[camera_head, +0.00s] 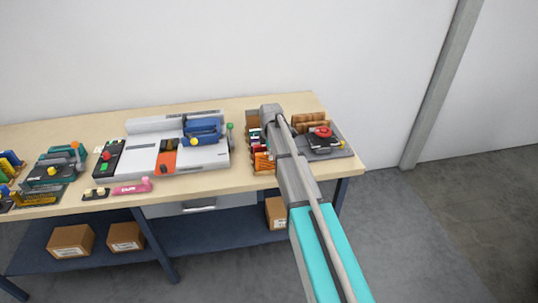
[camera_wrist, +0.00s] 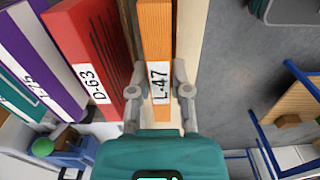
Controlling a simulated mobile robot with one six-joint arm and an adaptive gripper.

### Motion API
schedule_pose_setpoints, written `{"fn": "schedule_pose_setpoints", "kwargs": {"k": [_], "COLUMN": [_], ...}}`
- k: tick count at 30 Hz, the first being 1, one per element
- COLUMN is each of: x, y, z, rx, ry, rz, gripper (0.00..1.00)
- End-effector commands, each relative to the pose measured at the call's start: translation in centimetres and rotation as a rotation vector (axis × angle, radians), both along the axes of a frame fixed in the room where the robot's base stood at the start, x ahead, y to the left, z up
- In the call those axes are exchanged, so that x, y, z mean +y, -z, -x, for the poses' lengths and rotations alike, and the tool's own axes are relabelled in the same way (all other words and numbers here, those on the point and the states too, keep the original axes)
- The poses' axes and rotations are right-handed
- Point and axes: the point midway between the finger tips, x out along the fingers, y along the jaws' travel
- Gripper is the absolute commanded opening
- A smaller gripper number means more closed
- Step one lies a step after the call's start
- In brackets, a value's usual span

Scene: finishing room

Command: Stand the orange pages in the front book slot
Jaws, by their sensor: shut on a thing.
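The orange pages (camera_wrist: 155,35), labelled L-47, are in the wrist view between the two fingers of my gripper (camera_wrist: 160,82), which is shut on them. Pale wooden strips run along both sides of them, and a red book (camera_wrist: 88,45) labelled D-63 stands to their left. In the head view, the book rack (camera_head: 251,122) is partly behind my arm near the table's right end, with orange (camera_head: 263,162) showing at its front end. The lower end of the orange pages is hidden, so I cannot tell how deep they sit.
A purple and white book (camera_wrist: 45,70) stands left of the red one. Right of my arm are a dark plate with a red part (camera_head: 323,133) and wooden pieces (camera_head: 310,119). A grey and white machine (camera_head: 205,158) is left of the rack. The table's front edge is close.

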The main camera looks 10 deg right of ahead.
Motion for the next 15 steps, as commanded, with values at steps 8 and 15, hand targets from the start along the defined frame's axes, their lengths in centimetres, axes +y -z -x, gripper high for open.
{"fn": "schedule_pose_setpoints", "kwargs": {"k": [8, 15], "x": [-0.01, -0.01], "y": [0.21, 0.21], "z": [0.0, 0.0], "rx": [0.0, 0.0], "ry": [0.0, 0.0], "rz": [0.0, 0.0], "gripper": [0.39, 0.39]}}
